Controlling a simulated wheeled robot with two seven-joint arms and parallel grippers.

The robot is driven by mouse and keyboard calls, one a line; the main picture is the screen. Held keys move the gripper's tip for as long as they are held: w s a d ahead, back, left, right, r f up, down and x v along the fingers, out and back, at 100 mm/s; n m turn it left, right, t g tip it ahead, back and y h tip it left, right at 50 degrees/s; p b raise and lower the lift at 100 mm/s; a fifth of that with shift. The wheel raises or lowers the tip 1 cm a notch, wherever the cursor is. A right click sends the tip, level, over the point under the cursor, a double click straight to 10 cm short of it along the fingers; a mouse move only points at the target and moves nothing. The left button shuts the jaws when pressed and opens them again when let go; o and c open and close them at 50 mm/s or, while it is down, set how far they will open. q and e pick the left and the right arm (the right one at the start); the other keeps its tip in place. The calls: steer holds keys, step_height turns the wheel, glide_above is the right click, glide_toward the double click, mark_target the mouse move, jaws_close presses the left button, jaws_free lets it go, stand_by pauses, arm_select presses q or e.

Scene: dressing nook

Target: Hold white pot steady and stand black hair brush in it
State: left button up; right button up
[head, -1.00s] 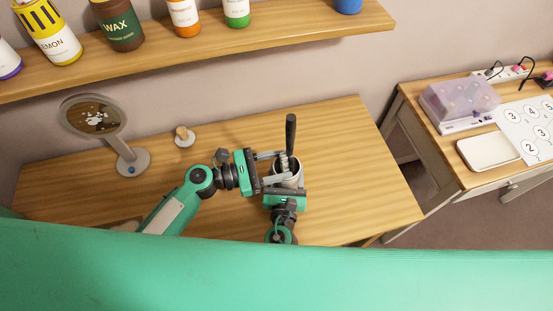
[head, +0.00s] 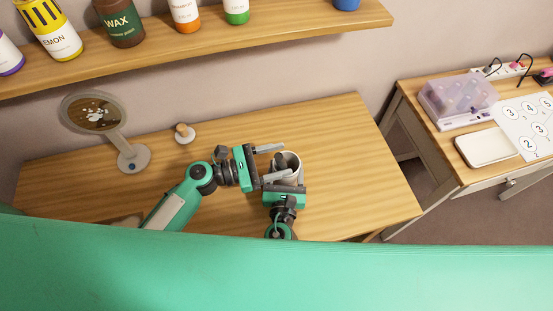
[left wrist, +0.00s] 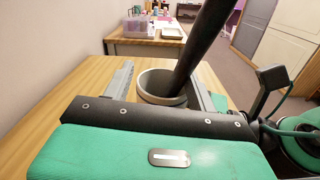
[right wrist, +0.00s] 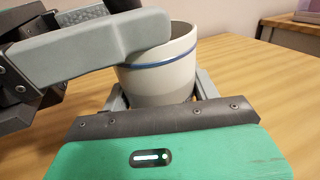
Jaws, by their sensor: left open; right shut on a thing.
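The white pot (head: 297,163), with a blue line below its rim, stands upright on the wooden table. My right gripper (right wrist: 160,98) is shut on it, a finger on either side. My left gripper (head: 272,162) is open at the pot's left side, its fingers reaching level with the rim. In the left wrist view the black hair brush (left wrist: 197,48) rises out of the pot, tilted to the upper right. Its lower end is hidden inside the pot. In the head view the brush is hard to make out. A left finger covers part of the pot in the right wrist view (right wrist: 172,78).
A round mirror on a stand (head: 133,158) and a small white holder with a wooden peg (head: 184,134) stand to the left. A shelf (head: 200,38) with bottles runs above the back. The table right of the pot (head: 355,170) is clear.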

arm_select(q)
steer(key=shift+g+y, duration=0.3)
steer(key=f, duration=0.2)
steer(key=s+f, duration=0.1)
steer(key=shift+s+a+f, duration=0.1)
steer(key=shift+s+f, duration=0.05)
steer(key=shift+f, duration=0.25)
arm_select(e)
steer(key=shift+a+f, duration=0.1)
steer(key=shift+a, duration=0.25)
steer(key=shift+w+d+f, duration=0.25)
steer(key=shift+w+d, duration=0.05)
steer(key=shift+w, duration=0.1)
steer(key=shift+s, duration=0.1)
arm_select(q)
steer(key=s+a+r, duration=0.1)
steer(key=a+r, duration=0.1)
steer(key=a, duration=0.3)
steer(key=s+a+r, duration=0.1)
steer(key=a, duration=0.5)
steer(key=shift+s+r, duration=0.25)
steer(key=shift+r, duration=0.1)
arm_select(e)
steer(key=shift+r, duration=0.1)
steer(key=o, duration=1.2)
steer(key=shift+c, duration=0.2)
